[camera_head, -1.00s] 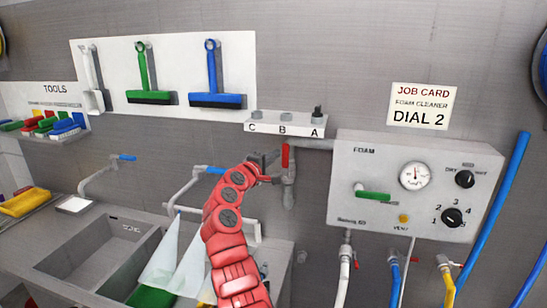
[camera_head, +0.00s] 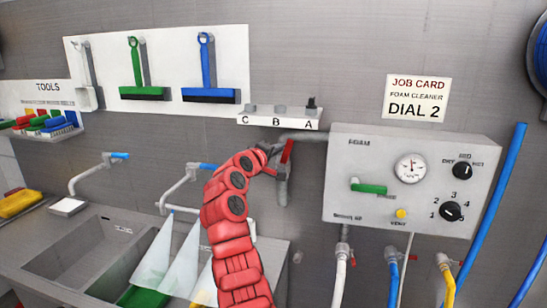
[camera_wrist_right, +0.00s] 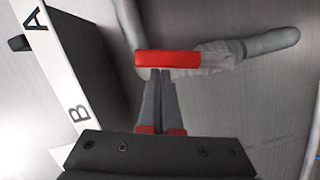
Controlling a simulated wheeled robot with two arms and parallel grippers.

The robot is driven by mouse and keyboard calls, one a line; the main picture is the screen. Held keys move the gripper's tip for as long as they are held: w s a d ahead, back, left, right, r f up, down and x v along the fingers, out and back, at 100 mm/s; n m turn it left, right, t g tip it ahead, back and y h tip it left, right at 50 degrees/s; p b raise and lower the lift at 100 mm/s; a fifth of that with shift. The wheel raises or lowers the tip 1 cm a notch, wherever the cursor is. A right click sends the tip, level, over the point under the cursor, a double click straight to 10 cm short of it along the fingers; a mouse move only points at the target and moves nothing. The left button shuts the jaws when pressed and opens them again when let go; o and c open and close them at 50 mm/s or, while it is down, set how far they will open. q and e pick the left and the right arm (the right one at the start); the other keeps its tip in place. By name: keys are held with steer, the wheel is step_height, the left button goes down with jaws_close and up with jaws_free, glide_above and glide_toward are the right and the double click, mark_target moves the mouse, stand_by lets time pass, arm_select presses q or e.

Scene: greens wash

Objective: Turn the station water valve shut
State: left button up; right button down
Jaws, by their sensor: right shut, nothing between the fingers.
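The station water valve has a red lever (camera_head: 287,151) on a grey pipe (camera_head: 282,188) below the A-B-C shelf, left of the foam box. The lever leans slightly, its top to the right. In the right wrist view the red lever (camera_wrist_right: 167,60) lies across the picture in front of the grey valve body (camera_wrist_right: 218,58). My right gripper (camera_head: 272,153) is shut and empty just left of the lever. In the wrist view its fingertips (camera_wrist_right: 160,76) are at the lever's edge and seem to touch it. My left gripper is not in view.
The foam box (camera_head: 405,220) with gauge, green lever and knobs is to the right. The white shelf (camera_head: 262,122) lettered C, B, A is close above the gripper. Blue-handled taps (camera_head: 208,167) and a sink (camera_head: 80,245) are at left. Hoses hang below the box.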

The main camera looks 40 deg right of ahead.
steer(key=s+d+f+m+t+y+b, duration=0.1)
steer(key=s+d+f+m+y+b, duration=0.2)
steer(key=m+b, duration=0.6)
steer(key=shift+s+d+f+b, duration=1.35)
steer(key=shift+s+b, duration=0.35)
steer(key=shift+b, duration=1.6)
steer(key=shift+f, duration=0.2)
steer(key=s+a+r+p, duration=0.1)
steer(key=s+a+r, duration=0.5)
steer(key=a, duration=0.1)
steer(key=shift+s+a+r, duration=0.2)
steer(key=shift+a+r, duration=0.05)
steer(key=shift+a, duration=0.05)
